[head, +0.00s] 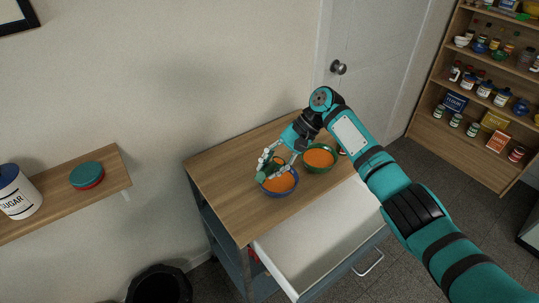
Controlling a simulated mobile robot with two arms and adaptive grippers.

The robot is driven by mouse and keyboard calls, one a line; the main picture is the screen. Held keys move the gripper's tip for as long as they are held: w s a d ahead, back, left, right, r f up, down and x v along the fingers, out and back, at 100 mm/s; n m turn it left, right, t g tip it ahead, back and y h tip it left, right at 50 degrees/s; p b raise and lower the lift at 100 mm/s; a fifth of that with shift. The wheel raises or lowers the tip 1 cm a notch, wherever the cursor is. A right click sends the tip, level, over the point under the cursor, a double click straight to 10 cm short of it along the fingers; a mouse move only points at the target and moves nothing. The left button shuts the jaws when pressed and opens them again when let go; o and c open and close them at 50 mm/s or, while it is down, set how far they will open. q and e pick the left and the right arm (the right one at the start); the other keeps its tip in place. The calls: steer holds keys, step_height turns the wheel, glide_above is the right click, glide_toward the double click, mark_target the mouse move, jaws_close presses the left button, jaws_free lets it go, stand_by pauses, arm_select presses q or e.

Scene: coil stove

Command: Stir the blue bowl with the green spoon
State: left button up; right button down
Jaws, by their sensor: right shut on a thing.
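The blue bowl (281,194) stands on the wooden top of a small cabinet and holds an orange filling. My right gripper (268,163) is over the back left part of this bowl, pointing down toward it. It is shut on the green spoon (271,170), of which only a small dark green part shows by the fingers. The fingers hide most of the spoon, and I cannot tell how deep its tip is in the filling. My left gripper is not in view.
A green bowl (320,169) with orange filling stands just right of the blue bowl. The cabinet's drawer (310,245) is pulled out in front. The left of the wooden top (222,177) is clear. A wall shelf (115,170) is at left, a stocked bookcase at right.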

steer(key=shift+s+d+f+t+y, duration=0.15)
steer(key=shift+d+f+t+y, duration=0.1)
steer(key=shift+f+t+y, duration=0.2)
steer(key=h+p, duration=0.1)
steer(key=p, duration=0.1)
steer(key=s+a+f+t+h+p, duration=0.1)
steer(key=p, duration=0.1)
steer(key=t+h+p, duration=0.1)
steer(key=p, duration=0.2)
steer(key=shift+s+a+f+n+h, duration=0.15)
steer(key=shift+a+f+n+h, duration=0.05)
steer(key=shift+f+n+h, duration=0.2)
steer(key=shift+a+f+n+h, duration=0.25)
steer(key=shift+f+h, duration=0.4)
steer(key=shift+h, duration=0.5)
stand_by(1.5)
steer(key=shift+d, duration=0.1)
